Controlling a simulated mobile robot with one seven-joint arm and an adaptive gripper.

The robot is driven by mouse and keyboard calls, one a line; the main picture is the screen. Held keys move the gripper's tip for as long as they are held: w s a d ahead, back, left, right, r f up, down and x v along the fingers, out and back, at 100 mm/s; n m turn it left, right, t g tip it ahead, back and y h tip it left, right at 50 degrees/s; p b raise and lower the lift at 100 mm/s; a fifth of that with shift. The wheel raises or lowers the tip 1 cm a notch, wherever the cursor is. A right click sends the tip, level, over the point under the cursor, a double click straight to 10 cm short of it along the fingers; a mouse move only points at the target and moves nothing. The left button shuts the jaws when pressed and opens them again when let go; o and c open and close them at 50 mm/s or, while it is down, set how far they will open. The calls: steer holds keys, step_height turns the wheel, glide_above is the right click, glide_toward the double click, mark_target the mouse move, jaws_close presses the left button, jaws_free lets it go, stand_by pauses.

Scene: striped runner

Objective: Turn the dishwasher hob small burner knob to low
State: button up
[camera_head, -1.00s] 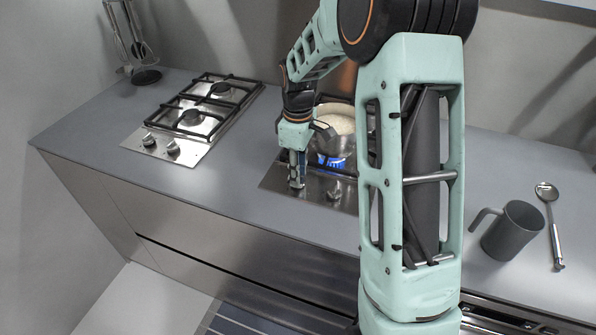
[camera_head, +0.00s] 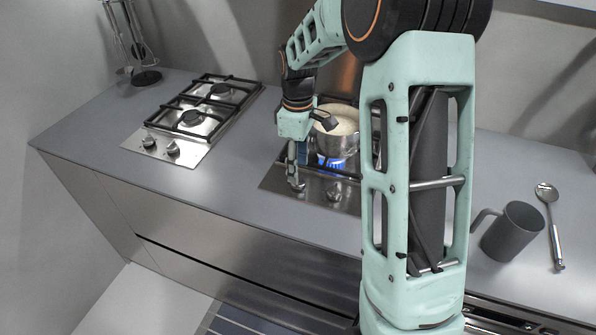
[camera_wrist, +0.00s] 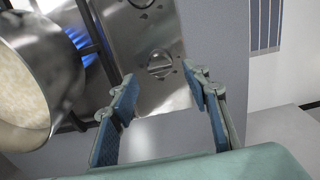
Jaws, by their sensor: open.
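My gripper (camera_head: 293,176) is open and empty over the front left of the right hob (camera_head: 270,181). In the wrist view its two blue-padded fingers (camera_wrist: 160,92) are spread, and a round metal knob (camera_wrist: 160,64) with a raised grip bar shows between and beyond their tips. The fingers look apart from the knob. In the head view this left knob (camera_head: 299,186) is partly behind the fingertips. A second knob (camera_head: 333,193) sits to its right; it also shows at the top of the wrist view (camera_wrist: 141,3). I cannot tell which burner each knob serves.
A steel pot (camera_head: 338,141) with pale contents stands on a lit burner with a blue flame (camera_head: 331,162), close behind the knobs. The left hob (camera_head: 190,118) is unlit and empty. Counter between the hobs is clear.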

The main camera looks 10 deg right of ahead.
step_height(320, 180, up, 9)
stand_by(0.3)
